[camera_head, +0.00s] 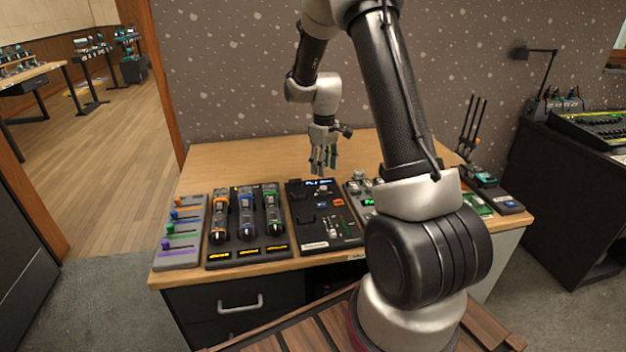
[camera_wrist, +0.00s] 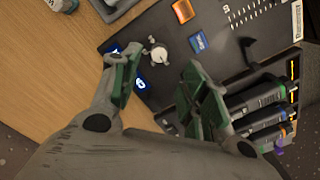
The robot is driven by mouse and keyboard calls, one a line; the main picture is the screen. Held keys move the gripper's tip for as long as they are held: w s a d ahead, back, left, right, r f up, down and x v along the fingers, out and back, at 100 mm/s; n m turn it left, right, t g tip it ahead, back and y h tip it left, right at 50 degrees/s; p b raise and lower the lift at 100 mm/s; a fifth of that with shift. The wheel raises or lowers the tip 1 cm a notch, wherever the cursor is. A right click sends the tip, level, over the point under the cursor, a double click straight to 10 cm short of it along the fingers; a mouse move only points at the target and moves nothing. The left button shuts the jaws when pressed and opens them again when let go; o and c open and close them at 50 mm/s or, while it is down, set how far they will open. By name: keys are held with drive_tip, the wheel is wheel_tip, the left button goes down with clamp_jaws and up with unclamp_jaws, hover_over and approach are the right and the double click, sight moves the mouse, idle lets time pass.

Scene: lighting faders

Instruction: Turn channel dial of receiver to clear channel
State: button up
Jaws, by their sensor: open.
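A black panel unit (camera_head: 320,222) with a blue-lit display (camera_head: 318,182) stands in the middle of the wooden table. A small pale dial (camera_wrist: 157,54) with a pointer shows on it in the wrist view, beside blue-lit digits (camera_wrist: 139,85). My gripper (camera_head: 322,168) points down over the back edge of this unit. In the wrist view my gripper (camera_wrist: 161,64) is open and empty, and the dial appears between its fingertips, apart from both. I cannot tell the remaining height. No label naming the receiver can be read; a device with upright antennas (camera_head: 473,122) stands at the right.
A grey slider board (camera_head: 182,228) and a unit with several handheld devices (camera_head: 246,215) stand left of the panel. Smaller devices stand on the right, partly hidden by my arm. The back left of the table (camera_head: 235,158) is bare.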

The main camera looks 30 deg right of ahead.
sight(323, 187)
drive_tip(key=shift+n, duration=0.4)
wheel_tip(323, 187, down, 8)
drive_tip(key=shift+r, duration=0.1)
clamp_jaws()
